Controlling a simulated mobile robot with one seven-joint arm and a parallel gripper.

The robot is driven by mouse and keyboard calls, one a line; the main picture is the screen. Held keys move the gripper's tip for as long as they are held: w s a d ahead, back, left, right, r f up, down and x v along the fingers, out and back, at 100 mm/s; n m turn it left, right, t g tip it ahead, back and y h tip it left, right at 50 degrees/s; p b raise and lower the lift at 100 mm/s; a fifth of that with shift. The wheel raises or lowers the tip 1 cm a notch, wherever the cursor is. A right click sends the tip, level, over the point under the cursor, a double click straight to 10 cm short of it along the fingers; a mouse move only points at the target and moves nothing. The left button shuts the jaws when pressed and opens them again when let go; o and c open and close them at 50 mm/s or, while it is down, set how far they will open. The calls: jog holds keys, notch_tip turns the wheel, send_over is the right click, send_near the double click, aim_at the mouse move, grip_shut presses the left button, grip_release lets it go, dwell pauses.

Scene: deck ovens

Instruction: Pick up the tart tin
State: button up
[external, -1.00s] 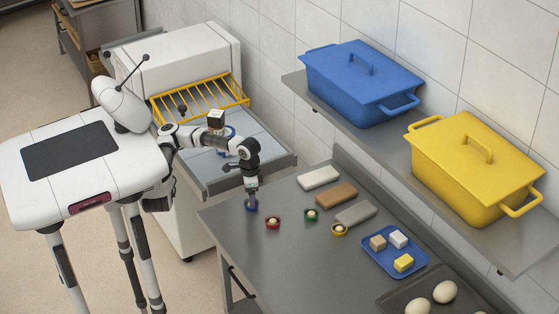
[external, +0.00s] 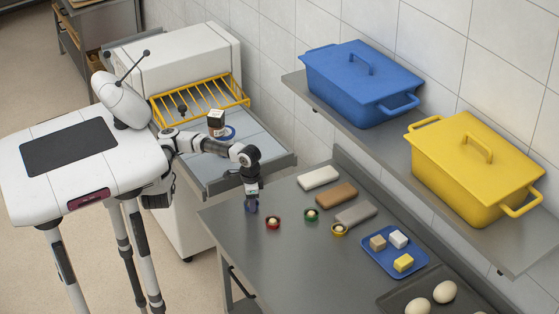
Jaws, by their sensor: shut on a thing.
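A small blue tart tin (external: 250,209) is at the left end of the grey steel counter. My gripper (external: 251,204) points down at it and is shut on it, partly hiding it. I cannot tell whether the tin touches the counter or is slightly above it. Similar small tins, each with a pale filling, stand to its right: a red one (external: 273,223), a green one (external: 311,215) and a yellow one (external: 339,230).
White (external: 318,178), brown (external: 336,195) and grey (external: 356,214) blocks lie behind the tins. A blue tray (external: 394,265) holds small blocks. Blue (external: 360,85) and yellow (external: 472,170) lidded bins stand on the wall shelf. The counter's front middle is clear.

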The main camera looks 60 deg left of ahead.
jog(key=shift+r, duration=0.1)
notch_tip(320, 180, up, 20)
jog(key=b, duration=0.4)
jog(key=w+a+f+n, duration=0.2)
jog(key=w+f+n, duration=0.3)
jog(key=w+f, duration=0.55)
jog(key=w+a+r+n+p, duration=0.2)
jog(key=w+a+n+p, duration=0.15)
jog(key=w+a, duration=0.75)
jog(key=w+a+r+n+p, duration=0.1)
jog(key=a+r+n, duration=0.15)
jog(key=a, duration=0.65)
jog(key=w+a+r+n+p, duration=0.1)
jog(key=a+r+n+p, duration=0.15)
jog(key=a, duration=0.65)
jog(key=s+a+r+n+p, duration=0.1)
jog(key=s+a+r+n, duration=0.15)
jog(key=a, duration=0.55)
jog(key=s+a+r+n+p, duration=0.1)
jog(key=s+a+n, duration=0.1)
jog(key=s+a, duration=0.35)
jog(key=f, duration=0.5)
jog(key=w+a+f+b, duration=0.1)
jog(key=f, duration=0.4)
jog(key=a+f, duration=0.1)
jog(key=f, duration=0.4)
jog(key=shift+w, duration=0.25)
jog(key=shift+f+p, duration=0.5)
jog(key=shift+f, duration=1.95)
